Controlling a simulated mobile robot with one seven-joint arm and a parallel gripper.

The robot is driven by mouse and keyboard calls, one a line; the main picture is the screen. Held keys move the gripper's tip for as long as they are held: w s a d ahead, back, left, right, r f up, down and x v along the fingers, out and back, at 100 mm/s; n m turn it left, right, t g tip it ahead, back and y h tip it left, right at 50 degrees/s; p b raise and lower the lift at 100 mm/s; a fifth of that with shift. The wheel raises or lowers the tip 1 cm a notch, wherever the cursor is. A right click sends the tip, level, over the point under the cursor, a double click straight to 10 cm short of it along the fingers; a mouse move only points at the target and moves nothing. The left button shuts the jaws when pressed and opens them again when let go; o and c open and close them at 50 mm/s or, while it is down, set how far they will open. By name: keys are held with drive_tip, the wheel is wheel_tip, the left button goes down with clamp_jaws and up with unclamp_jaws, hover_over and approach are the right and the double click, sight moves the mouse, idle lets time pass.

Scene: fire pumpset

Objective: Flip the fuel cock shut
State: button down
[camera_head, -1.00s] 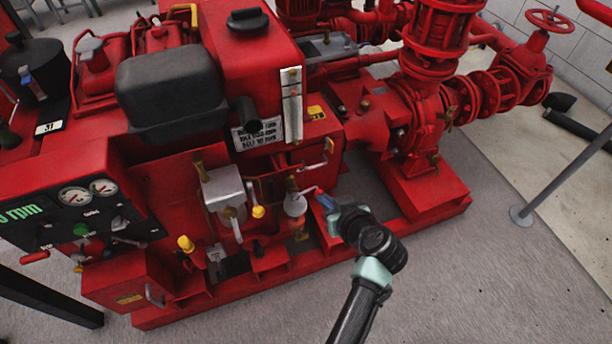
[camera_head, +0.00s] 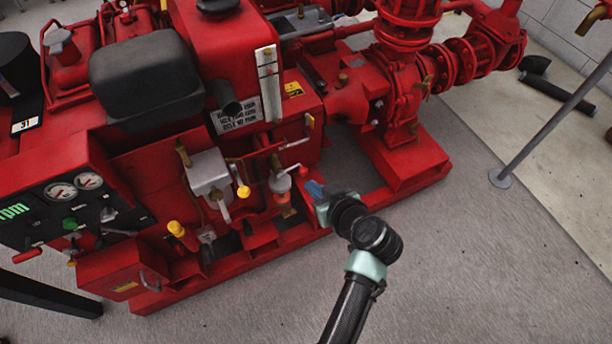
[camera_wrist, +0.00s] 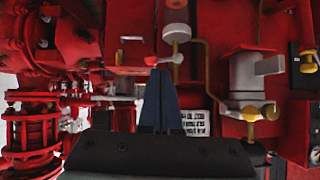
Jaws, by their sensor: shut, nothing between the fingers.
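The fuel cock appears to be the small valve (camera_head: 282,172) above a pale bowl on the red engine's side. Its short lever ends in a red tip (camera_head: 303,171) and points right in the head view. In the wrist view the red-tipped lever (camera_wrist: 166,60) lies sideways beside the round pale bowl (camera_wrist: 177,32). My gripper (camera_head: 312,187) is shut and empty, with its blue fingers just right of and below the red tip. In the wrist view the fingertips (camera_wrist: 161,72) end right at the lever. I cannot tell whether they touch it.
A grey box (camera_head: 208,172) with a yellow-tipped lever (camera_head: 243,192) stands left of the cock. Another lever (camera_head: 295,143) sits above it. The red base frame (camera_head: 410,195) runs below and right. Open floor (camera_head: 480,270) lies at the front right.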

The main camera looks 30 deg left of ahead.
drive_tip(key=p+v, duration=0.1)
drive_tip(key=v, duration=0.6)
drive_tip(key=shift+d+r+p, duration=0.2)
drive_tip(key=shift+d+p, duration=0.1)
drive_tip(key=shift+p, duration=0.05)
drive_tip(key=shift+s, duration=0.15)
